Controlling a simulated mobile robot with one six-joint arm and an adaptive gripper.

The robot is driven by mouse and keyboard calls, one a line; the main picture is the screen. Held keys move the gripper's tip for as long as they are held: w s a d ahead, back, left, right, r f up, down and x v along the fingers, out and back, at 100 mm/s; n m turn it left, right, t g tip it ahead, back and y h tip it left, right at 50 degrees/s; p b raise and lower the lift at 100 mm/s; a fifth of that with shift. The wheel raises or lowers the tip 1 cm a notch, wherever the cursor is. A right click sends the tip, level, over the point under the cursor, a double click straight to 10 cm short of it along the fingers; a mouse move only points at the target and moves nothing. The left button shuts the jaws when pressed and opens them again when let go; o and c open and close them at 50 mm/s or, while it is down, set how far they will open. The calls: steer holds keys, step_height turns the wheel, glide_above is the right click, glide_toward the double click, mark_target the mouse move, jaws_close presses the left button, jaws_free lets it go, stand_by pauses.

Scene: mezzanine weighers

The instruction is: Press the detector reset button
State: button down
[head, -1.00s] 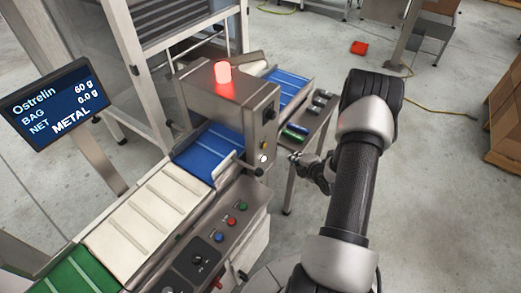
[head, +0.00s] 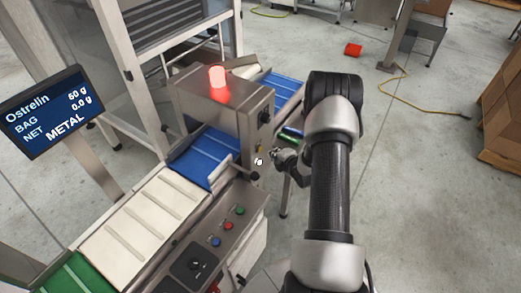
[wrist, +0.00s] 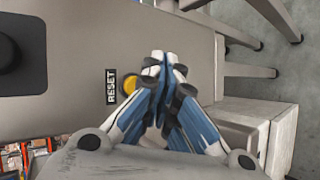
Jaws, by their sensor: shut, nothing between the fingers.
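The metal detector (head: 200,102) is a grey housing over the blue belt, with a lit red lamp (head: 217,77) on top. In the wrist view its panel carries a RESET label (wrist: 111,86) with a yellow reset button (wrist: 130,83) beside it. My gripper's fingers partly cover the button's right side. My gripper (wrist: 164,66) is shut and empty, its tips a little to the right of the button; I cannot tell whether it touches the panel. In the head view my gripper (head: 278,154) is just right of the detector's side.
A display (head: 45,112) reads METAL. A control panel (head: 225,228) with blue, red and green buttons is in front of the detector. A dark knob (wrist: 8,56) protrudes from the panel. Open floor lies to the right.

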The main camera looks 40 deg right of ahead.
steer(key=shift+w+a, duration=0.4)
steer(key=shift+w, duration=0.45)
steer(key=shift+w+b, duration=0.1)
steer(key=shift+b, duration=0.3)
stand_by(0.5)
steer(key=shift+w+a, duration=0.15)
steer(key=shift+w, duration=0.15)
steer(key=shift+w+a+b, duration=0.15)
steer(key=shift+w+b, duration=0.25)
steer(key=shift+b, duration=0.2)
stand_by(0.4)
stand_by(0.4)
steer(key=shift+s+d, duration=0.3)
steer(key=shift+s, duration=0.5)
steer(key=s, duration=0.1)
steer(key=s+d, duration=0.1)
steer(key=s, duration=0.1)
steer(key=s+d+b, duration=0.1)
steer(key=shift+s, duration=0.35)
